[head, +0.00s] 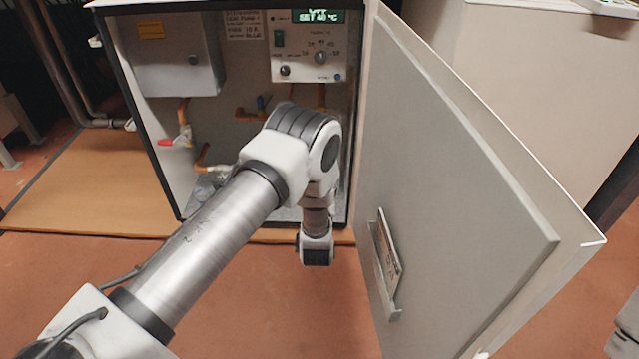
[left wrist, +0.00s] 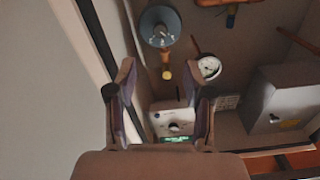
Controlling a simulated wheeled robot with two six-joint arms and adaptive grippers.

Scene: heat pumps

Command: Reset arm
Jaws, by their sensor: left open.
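My left arm comes in from the lower left in the head view, with its elbow in front of the open cabinet (head: 230,185). Its gripper is hidden there behind the arm. In the left wrist view my left gripper (left wrist: 165,80) is open and empty, its two fingers apart. The control panel (left wrist: 172,118) with its knob and green display shows beyond and between the fingers, apart from them as far as I can tell. In the head view the panel (head: 309,55) is at the top, its display reading a set temperature. My right gripper is not in view.
The cabinet door (head: 450,190) stands open at the right, close to my arm, with a tag holder (head: 386,262) on it. Inside are a grey box (head: 178,60), a red-handled valve (head: 172,143) and copper pipes. A round gauge (left wrist: 209,67) shows in the wrist view.

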